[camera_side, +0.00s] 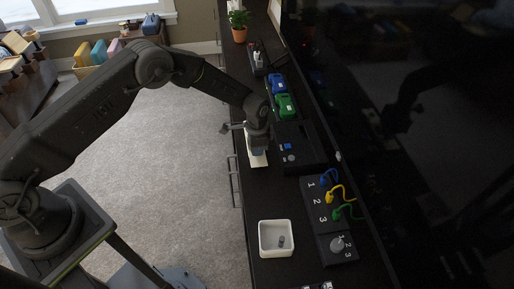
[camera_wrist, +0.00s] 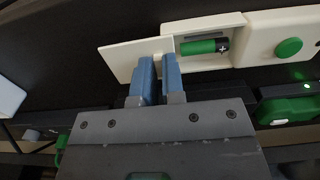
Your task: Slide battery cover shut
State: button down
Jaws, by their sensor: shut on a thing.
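The cream battery cover (camera_wrist: 122,58) lies at the left end of a cream remote-like device (camera_wrist: 249,20) in the wrist view. Right of the cover the compartment is open, and a green battery (camera_wrist: 198,47) with a plus mark on its dark end shows inside. A round green button (camera_wrist: 288,47) is on the device further right. My gripper (camera_wrist: 158,64) has its blue fingers close together at the cover; the part they grip is hidden between them. In the side view my gripper (camera_side: 257,149) is over the pale device (camera_side: 258,160) at the counter's left edge.
A black box with a blue button (camera_side: 287,146) stands right of my gripper. Blue (camera_side: 278,84) and green (camera_side: 285,106) cases are behind it. A panel with coloured cables (camera_side: 323,208) and a white bin (camera_side: 276,251) are in front. A dark screen (camera_side: 420,130) borders the counter's right.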

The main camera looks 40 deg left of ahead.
jog(key=shift+w+a, duration=1.15)
jog(key=shift+w, duration=0.05)
jog(key=c, duration=1.2)
grip_release()
notch_tip(320, 180, up, 14)
jog(key=shift+f, duration=0.1)
jog(key=shift+c, duration=0.3)
